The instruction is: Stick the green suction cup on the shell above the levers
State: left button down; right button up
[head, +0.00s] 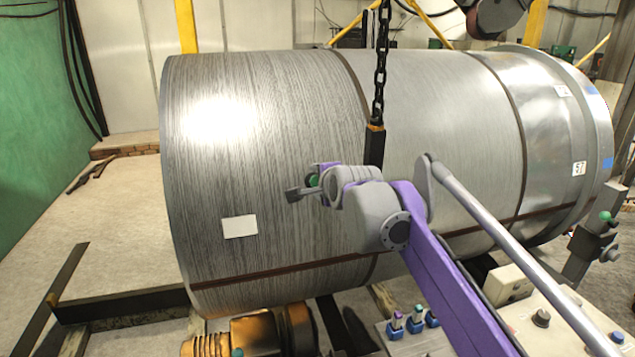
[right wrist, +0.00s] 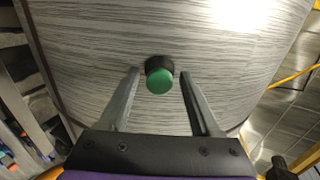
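The green suction cup (right wrist: 160,82) has a green knob on a black base. In the right wrist view its black side faces the shell (right wrist: 95,45) and looks to be against it, though contact cannot be made out for certain. My right gripper (right wrist: 160,72) has its fingers apart, one on each side of the cup, with visible gaps. In the head view the right gripper (head: 308,190) is in front of the big grey shell (head: 270,120), partly hiding the green cup (head: 312,180). Small coloured-top levers (head: 415,320) stand on a panel below. My left gripper is not in view.
A chain with a black hook block (head: 376,140) hangs just behind my right wrist. A white label (head: 240,226) is on the shell. A post with a green knob (head: 605,217) stands at the right. Orange machinery (head: 255,335) sits below the shell.

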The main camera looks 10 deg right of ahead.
jog(key=shift+o, duration=0.8)
jog(key=v, duration=1)
jog(key=shift+s+r, duration=0.15)
jog(key=shift+s, duration=0.25)
jog(key=s+f+n+g, duration=0.2)
jog(key=s+f+n, duration=0.4)
jog(key=s+f, duration=0.3)
jog(key=s+f+n+g, duration=0.3)
jog(key=s+f, duration=0.6)
jog(key=f, duration=0.7)
jog(key=s+f+n+g, duration=0.2)
jog(key=s+f+n, duration=0.6)
jog(key=f, duration=0.5)
jog(key=shift+s+f+n+g, duration=0.3)
jog(key=shift+s, duration=0.5)
